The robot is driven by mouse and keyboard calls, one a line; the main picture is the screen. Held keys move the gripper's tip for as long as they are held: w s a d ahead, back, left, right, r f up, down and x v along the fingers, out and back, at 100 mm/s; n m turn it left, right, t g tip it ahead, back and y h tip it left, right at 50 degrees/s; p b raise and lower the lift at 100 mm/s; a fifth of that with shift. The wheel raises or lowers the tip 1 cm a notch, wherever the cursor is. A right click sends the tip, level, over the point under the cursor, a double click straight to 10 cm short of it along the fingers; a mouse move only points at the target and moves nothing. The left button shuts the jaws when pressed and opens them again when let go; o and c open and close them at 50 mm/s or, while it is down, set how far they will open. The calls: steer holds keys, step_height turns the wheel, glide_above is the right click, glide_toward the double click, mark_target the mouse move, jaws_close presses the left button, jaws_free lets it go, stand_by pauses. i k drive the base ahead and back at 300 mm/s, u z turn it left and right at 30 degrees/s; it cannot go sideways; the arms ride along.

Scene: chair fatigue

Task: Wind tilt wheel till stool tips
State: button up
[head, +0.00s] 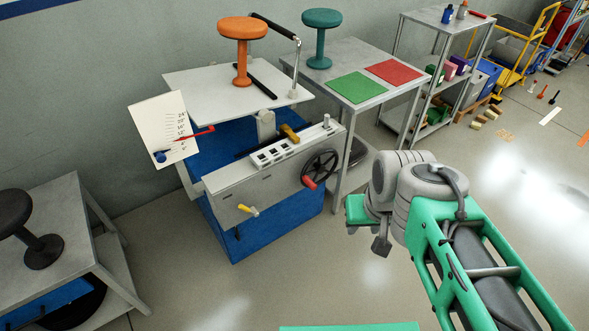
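An orange stool (242,58) stands upright on the white tilt plate (200,84) of the blue test rig (262,232). A black spoked wheel (320,165) with a red handle (309,182) is on the front right of the rig; the handle is at its lower left. A white scale card (162,130) stands at the plate's left, with a red pointer (197,133) across it. My gripper (381,246) is in the open space right of the wheel, apart from it. Its fingers are small and partly hidden, so their opening is unclear.
A teal stool (321,38), a green mat (357,88) and a red mat (393,72) are on the grey table behind. A black stool (42,245) stands on the left table (75,200). A yellow handle (248,210) juts from the rig's front. The floor before the rig is clear.

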mark_target(306, 182)
steer(key=u, duration=2.5)
steer(key=k, duration=0.8)
steer(key=z, duration=0.85)
steer(key=i, duration=0.45)
steer(key=u, duration=0.05)
